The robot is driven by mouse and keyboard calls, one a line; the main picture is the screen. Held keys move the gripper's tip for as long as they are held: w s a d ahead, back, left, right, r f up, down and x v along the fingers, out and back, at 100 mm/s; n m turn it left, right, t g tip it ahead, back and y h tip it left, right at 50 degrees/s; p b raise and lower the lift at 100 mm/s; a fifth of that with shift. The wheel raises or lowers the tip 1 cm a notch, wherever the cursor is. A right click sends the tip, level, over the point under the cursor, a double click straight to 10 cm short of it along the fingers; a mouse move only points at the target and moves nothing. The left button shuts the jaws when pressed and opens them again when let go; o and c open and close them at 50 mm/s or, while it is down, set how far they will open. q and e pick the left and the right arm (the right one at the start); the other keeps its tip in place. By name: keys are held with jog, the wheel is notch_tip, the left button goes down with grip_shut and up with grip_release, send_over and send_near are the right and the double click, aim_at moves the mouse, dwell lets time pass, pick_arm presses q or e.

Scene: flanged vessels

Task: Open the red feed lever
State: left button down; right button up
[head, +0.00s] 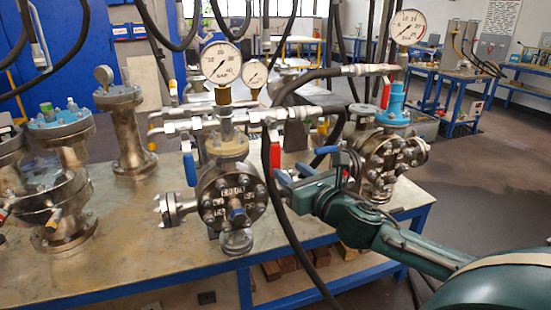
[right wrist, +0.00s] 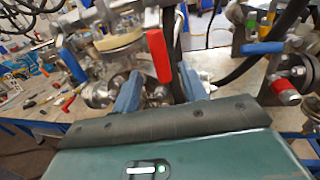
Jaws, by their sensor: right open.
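In the right wrist view the open gripper (right wrist: 160,90) holds nothing; whether a finger touches the lever cannot be told. My left gripper is not in view.
A blue lever (head: 190,168) hangs left of the red one. A black hose (head: 268,190) runs down close by my gripper. Pressure gauges (head: 221,64) stand above. Another flanged vessel (head: 384,160) is right, behind my arm. The bench's front left (head: 120,265) is clear.

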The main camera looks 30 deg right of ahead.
aim_at(278, 162)
jog(key=w+p, duration=0.1)
jog(key=w, duration=0.6)
jog(key=shift+w+d, duration=0.1)
jog(key=shift+w, duration=0.2)
grip_shut()
